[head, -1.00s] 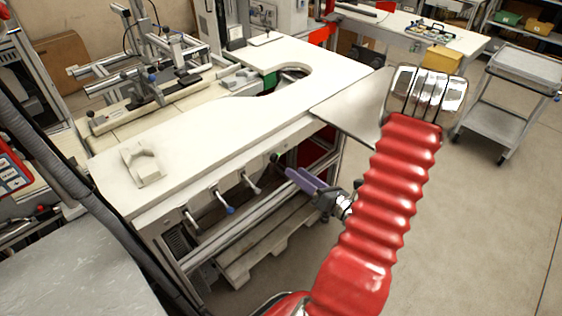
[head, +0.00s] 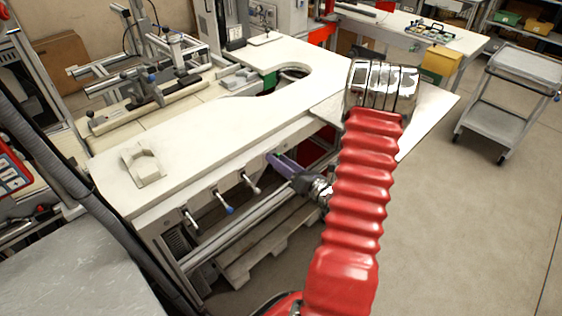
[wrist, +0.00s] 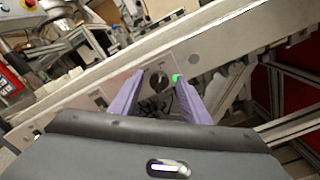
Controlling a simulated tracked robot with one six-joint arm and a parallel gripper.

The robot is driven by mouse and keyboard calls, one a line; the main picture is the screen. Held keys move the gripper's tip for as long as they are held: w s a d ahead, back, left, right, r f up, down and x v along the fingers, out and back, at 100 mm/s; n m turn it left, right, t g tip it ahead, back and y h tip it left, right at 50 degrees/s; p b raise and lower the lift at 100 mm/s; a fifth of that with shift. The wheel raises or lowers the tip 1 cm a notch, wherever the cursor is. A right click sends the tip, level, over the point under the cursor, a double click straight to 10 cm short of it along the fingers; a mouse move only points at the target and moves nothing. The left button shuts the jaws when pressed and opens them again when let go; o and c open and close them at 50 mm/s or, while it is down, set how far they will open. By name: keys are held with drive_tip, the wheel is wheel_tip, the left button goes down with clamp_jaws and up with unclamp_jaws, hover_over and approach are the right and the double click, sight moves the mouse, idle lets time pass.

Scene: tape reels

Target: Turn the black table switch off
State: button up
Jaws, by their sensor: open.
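A dark round switch (wrist: 158,83) on the light panel under the table edge shows in the wrist view, between my fingertips. Its on or off position is too small to tell. My gripper (wrist: 158,77) has two purple fingers spread apart with nothing held between them. A green-tipped part (wrist: 176,77) is at the right fingertip; I cannot tell whether they touch. In the head view my gripper (head: 272,160) is beside the table's front side, to the right of the lever handles, and it hides that part of the panel.
A white worktable (head: 230,120) stands above my gripper. Several lever handles, one blue-tipped (head: 228,209), stick out of its front. A pallet (head: 255,255) lies below. A grey trolley (head: 505,105) stands at the right, with open floor (head: 470,220) before it.

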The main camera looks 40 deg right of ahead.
drive_tip(key=shift+c, duration=0.5)
drive_tip(key=c, duration=0.9)
drive_tip(key=shift+n, duration=0.5)
drive_tip(key=n, duration=1.3)
drive_tip(key=shift+a, duration=0.25)
